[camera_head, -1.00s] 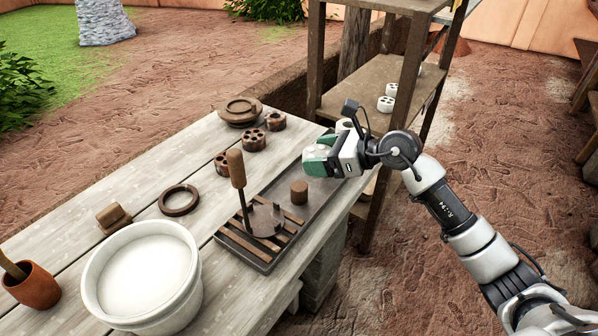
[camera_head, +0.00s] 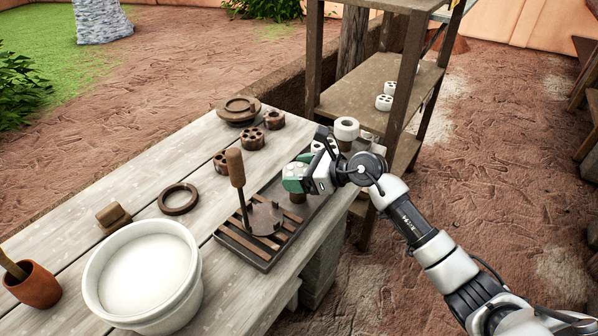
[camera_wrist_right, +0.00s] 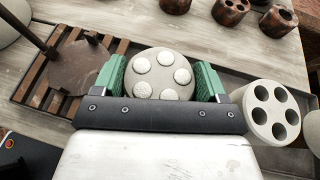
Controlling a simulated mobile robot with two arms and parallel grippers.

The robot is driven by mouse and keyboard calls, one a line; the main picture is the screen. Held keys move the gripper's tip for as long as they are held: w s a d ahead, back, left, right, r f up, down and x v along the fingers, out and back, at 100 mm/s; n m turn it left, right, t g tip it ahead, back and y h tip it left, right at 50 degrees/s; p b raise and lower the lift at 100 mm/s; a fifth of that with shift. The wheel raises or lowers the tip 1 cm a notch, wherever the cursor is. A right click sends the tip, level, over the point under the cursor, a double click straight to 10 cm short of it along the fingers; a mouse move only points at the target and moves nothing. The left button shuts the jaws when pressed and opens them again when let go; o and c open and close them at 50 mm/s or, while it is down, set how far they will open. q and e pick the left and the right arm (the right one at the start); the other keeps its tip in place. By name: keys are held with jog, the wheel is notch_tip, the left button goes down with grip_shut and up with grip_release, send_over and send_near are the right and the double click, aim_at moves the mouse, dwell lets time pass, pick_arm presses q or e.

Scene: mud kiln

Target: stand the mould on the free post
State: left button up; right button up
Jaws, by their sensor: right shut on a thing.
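My right gripper (camera_head: 294,178) is shut on the mould (camera_wrist_right: 160,74), a round pale grey piece with several white discs in its top face. In the right wrist view the green fingers sit on either side of it. In the head view the gripper mostly hides the mould. The short brown post (camera_head: 297,197) stands on the dark tray (camera_head: 262,266) just under the gripper and is partly covered by it. I cannot tell whether mould and post touch. My left gripper is not in view.
A dark plate with an upright wooden handle (camera_head: 236,168) stands on the tray's slats, left of the gripper. White pieces (camera_head: 346,128) stand close behind the gripper; one with several holes (camera_wrist_right: 272,115) shows at right. A white bucket (camera_head: 190,285) stands at front left.

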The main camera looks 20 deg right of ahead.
jog(key=o, duration=1)
jog(key=shift+f, duration=0.1)
jog(key=shift+o, duration=0.2)
jog(key=shift+d+r, duration=0.1)
jog(key=shift+r, duration=0.15)
jog(key=v, duration=1.2)
jog(key=shift+b, duration=0.45)
